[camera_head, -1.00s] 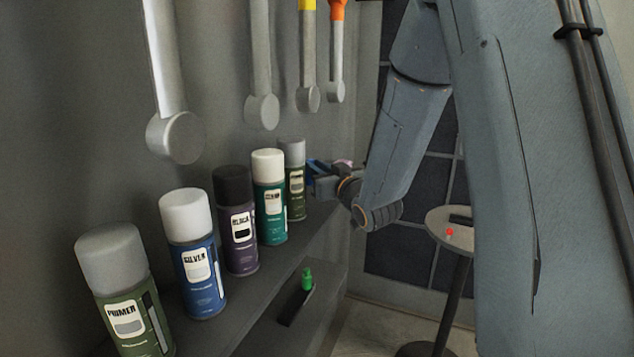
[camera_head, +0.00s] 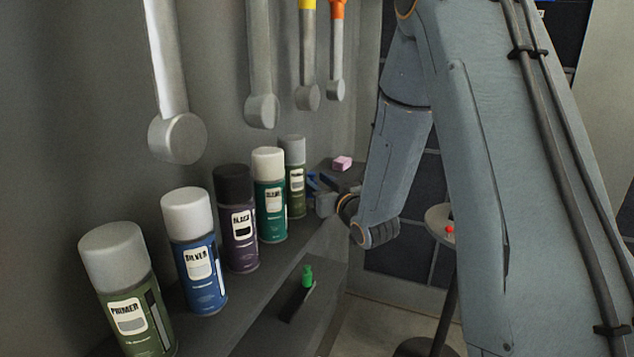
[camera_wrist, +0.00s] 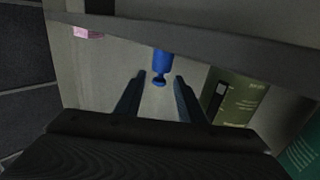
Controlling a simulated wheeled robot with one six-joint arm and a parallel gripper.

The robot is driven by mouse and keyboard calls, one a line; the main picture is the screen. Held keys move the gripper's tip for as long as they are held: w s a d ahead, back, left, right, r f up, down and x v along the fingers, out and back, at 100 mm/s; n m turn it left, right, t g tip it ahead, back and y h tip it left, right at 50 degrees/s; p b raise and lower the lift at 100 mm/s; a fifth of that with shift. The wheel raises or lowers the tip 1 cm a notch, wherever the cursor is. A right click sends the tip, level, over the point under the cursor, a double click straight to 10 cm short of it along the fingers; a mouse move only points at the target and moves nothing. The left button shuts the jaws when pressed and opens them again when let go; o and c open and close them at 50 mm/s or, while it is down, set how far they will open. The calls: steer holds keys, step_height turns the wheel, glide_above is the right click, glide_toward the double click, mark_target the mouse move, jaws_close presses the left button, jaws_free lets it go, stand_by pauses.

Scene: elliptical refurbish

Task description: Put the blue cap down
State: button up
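The blue cap (camera_wrist: 161,66) is centred ahead of my gripper in the wrist view, with its narrower, knobbed end toward me. My gripper (camera_wrist: 160,76) is open, and a gap shows between the cap and each finger. In the head view, my gripper (camera_head: 322,186) is low at the far end of the shelf, beside the last spray can. A small patch of blue shows there, mostly hidden by the can and the gripper. The cap seems to rest on the shelf surface, but its contact is hard to see.
Several spray cans line the shelf; the grey-capped green can (camera_head: 295,178) is closest to my gripper, also at right in the wrist view (camera_wrist: 236,98). A pink block (camera_head: 342,163) lies beyond. A green-topped item (camera_head: 307,275) is on the lower ledge. Tools hang above.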

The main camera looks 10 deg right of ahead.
steer(key=shift+r, duration=0.2)
steer(key=b+v, duration=0.2)
steer(key=v, duration=1)
